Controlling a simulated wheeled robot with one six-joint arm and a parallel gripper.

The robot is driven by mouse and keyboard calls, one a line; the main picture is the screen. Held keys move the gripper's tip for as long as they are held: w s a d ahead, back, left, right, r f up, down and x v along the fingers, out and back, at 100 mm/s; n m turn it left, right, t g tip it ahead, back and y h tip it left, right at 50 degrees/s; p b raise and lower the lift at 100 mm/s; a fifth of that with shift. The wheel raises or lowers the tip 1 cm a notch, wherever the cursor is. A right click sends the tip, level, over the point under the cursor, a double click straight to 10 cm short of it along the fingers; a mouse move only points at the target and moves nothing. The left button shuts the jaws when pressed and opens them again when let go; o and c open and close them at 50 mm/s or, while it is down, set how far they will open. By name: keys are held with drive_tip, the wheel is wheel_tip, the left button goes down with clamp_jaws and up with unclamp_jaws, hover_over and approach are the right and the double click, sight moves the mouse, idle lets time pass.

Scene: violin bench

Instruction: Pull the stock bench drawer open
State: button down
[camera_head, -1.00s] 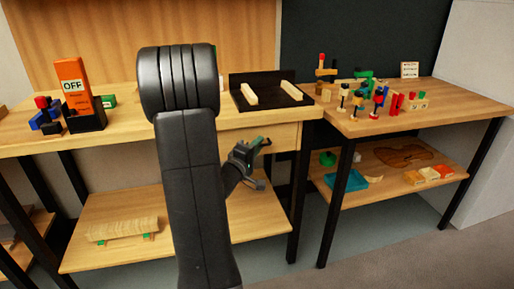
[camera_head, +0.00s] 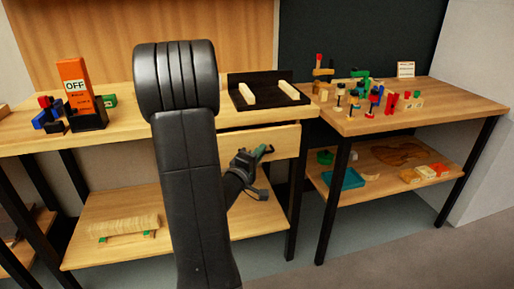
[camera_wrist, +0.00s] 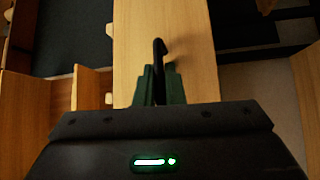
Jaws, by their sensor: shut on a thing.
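The stock bench drawer front (camera_head: 285,142) is a pale wood panel under the bench top, right of my arm in the head view. It appears to stand a little forward of the bench. My gripper (camera_head: 259,154) is at the drawer front, shut on its dark handle. In the wrist view the green-grey fingers of my gripper (camera_wrist: 160,86) close around the black handle (camera_wrist: 159,55), with the pale drawer wood (camera_wrist: 190,40) behind it. My arm hides the drawer's left part in the head view.
The stock bench top (camera_head: 225,117) carries a black tray (camera_head: 268,104) with two wood strips and an orange OFF block (camera_head: 76,82). A lower shelf (camera_head: 185,212) holds a ribbed wood piece (camera_head: 124,227). A second bench (camera_head: 460,96) with several small tools stands at right.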

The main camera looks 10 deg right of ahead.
drive_tip(key=s, duration=1.7)
drive_tip(key=shift+s+d+b, duration=0.3)
drive_tip(key=c, duration=1.8)
unclamp_jaws()
